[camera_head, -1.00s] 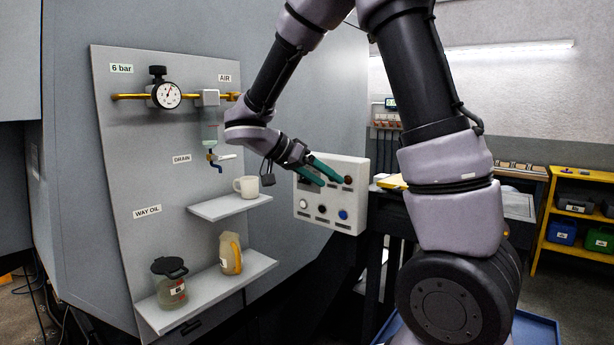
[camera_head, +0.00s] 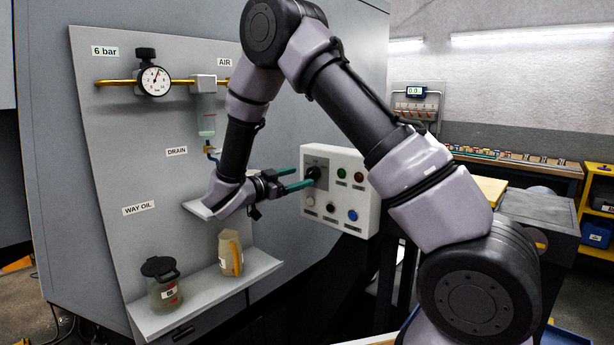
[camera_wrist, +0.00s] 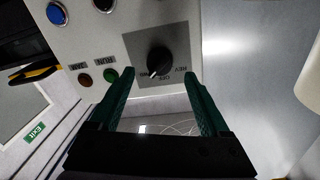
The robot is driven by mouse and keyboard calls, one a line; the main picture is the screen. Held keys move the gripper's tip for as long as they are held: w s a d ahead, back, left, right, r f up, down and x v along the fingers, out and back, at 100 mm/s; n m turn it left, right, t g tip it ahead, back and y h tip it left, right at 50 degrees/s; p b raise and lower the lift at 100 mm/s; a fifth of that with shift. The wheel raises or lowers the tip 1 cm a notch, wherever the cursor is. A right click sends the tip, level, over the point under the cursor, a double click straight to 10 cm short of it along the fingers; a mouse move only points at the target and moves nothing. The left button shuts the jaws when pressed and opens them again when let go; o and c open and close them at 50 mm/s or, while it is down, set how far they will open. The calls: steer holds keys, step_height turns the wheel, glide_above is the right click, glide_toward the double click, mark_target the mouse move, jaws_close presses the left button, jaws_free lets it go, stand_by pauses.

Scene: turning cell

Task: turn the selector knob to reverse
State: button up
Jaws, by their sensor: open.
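The selector knob (camera_head: 314,172) is black and round, on a grey plate (camera_head: 322,161) at the upper left of the white control panel (camera_head: 364,219). In the wrist view the knob (camera_wrist: 158,60) carries a small white mark pointing down and slightly left. My gripper (camera_head: 303,178) reaches in from the left. In the wrist view its green fingers (camera_wrist: 159,76) are open, one on each side of the knob and apart from it, tips just short of its centre.
The panel also bears green (camera_head: 342,173) and red (camera_head: 359,177) buttons and a blue one (camera_head: 352,215). Left of my gripper are a shelf (camera_head: 196,209), and a lower shelf (camera_head: 262,267) with a jug (camera_head: 230,253) and a jar (camera_head: 161,284).

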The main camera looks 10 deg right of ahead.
mark_target(307, 175)
steer(key=shift+x, duration=2.1)
jaws_close()
